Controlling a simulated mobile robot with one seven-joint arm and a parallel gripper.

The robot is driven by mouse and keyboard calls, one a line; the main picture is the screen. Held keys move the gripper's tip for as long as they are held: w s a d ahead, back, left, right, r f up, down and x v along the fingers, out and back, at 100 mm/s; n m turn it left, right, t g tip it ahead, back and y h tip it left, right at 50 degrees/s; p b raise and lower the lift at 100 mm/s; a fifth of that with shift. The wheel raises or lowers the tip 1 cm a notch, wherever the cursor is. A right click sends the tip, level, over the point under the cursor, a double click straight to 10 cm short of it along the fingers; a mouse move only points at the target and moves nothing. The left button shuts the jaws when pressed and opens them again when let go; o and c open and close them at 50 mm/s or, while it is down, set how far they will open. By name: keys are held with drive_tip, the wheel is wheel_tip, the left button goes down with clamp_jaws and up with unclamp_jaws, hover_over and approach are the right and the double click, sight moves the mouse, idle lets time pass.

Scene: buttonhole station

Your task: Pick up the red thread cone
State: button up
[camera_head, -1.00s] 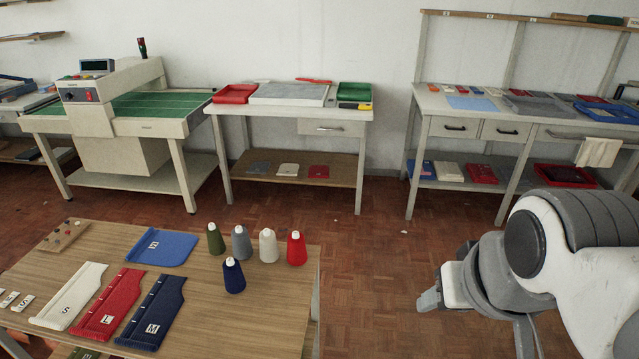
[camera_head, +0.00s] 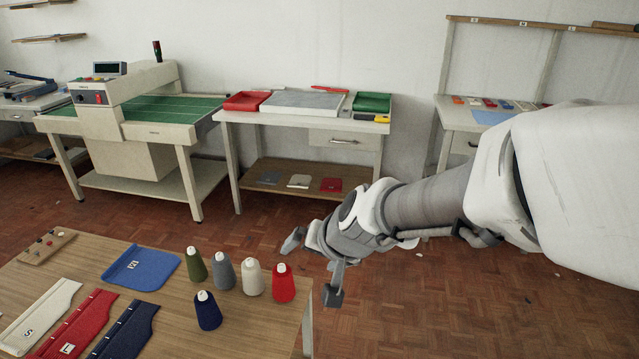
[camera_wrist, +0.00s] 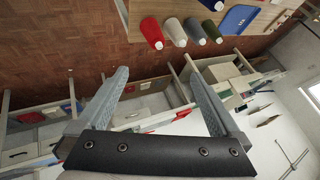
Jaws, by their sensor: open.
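The red thread cone (camera_head: 282,284) stands upright near the right edge of the wooden table (camera_head: 232,318), at the right end of a row of cones. It also shows at the top of the wrist view (camera_wrist: 152,32), with its white tip toward the camera. My gripper (camera_head: 314,268) is open and empty, above and to the right of the red cone in the head view, apart from it. In the wrist view its two fingers (camera_wrist: 163,88) stand wide apart with nothing between them.
A white cone (camera_head: 252,278) stands close left of the red one, then grey (camera_head: 224,274) and green (camera_head: 195,267) cones. A navy cone (camera_head: 208,311) stands in front. Blue (camera_head: 140,267), white and red knit pieces lie to the left. Open floor lies right of the table.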

drive_tip(key=w+a+f+m+t+h+b, duration=0.15)
drive_tip(key=w+a+f, duration=0.25)
drive_tip(key=a+f, duration=0.55)
drive_tip(key=t+h+b, duration=0.2)
drive_tip(key=t+h, duration=0.3)
drive_tip(key=t, duration=0.1)
approach(279, 283)
drive_tip(key=shift+n, duration=0.45)
drive_tip(key=b+x, duration=0.2)
drive_tip(key=x, duration=0.8)
drive_tip(key=shift+b, duration=0.4)
drive_tip(key=shift+b+x, duration=0.7)
drive_tip(key=shift+x, duration=2.25)
drive_tip(key=shift+c, duration=0.3)
drive_tip(key=c, duration=1.5)
